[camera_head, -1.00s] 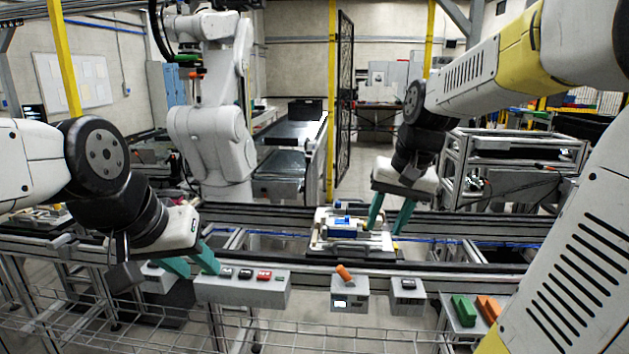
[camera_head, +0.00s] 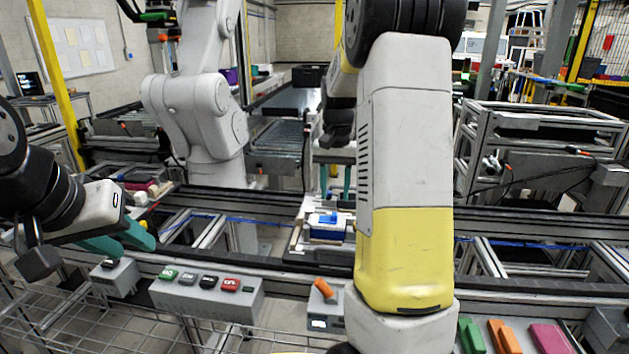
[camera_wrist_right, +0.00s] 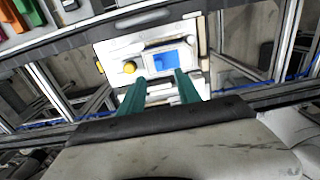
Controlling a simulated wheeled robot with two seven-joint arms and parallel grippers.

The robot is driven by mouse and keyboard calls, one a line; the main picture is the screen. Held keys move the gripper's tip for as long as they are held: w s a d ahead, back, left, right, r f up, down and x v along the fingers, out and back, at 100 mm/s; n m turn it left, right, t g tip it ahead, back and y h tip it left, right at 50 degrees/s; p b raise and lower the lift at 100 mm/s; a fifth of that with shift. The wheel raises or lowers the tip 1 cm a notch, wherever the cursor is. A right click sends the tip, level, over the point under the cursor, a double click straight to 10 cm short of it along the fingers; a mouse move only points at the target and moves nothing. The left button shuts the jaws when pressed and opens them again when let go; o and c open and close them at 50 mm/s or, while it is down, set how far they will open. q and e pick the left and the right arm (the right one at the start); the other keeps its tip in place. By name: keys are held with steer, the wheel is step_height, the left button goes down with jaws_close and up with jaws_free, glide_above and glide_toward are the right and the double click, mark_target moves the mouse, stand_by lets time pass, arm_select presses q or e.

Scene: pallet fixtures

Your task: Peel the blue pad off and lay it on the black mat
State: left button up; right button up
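The blue pad (camera_head: 323,219) sits on a small white and blue block on the white pallet fixture (camera_head: 298,240), which rests on the conveyor rails. In the right wrist view the blue pad (camera_wrist_right: 164,63) lies flat in a pale frame just beyond the fingertips. My right gripper (camera_wrist_right: 162,78) has its teal fingers apart with nothing seen between them; in the head view my right arm partly hides it. My left gripper (camera_head: 138,249) is open and empty, above the front rail at left. I cannot make out the black mat for certain.
A button box (camera_head: 207,296) and a small box with an orange switch (camera_head: 323,290) stand along the front rail. A yellow knob (camera_wrist_right: 129,67) rises from the pallet beside the pad. Green, orange and pink blocks (camera_head: 505,338) lie at lower right. My right arm covers the middle.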

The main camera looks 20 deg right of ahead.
mark_target(335, 213)
step_height(335, 213, down, 6)
steer(key=shift+r, duration=0.1)
steer(key=shift+c, duration=0.2)
jaws_close()
stand_by(0.3)
stand_by(1.5)
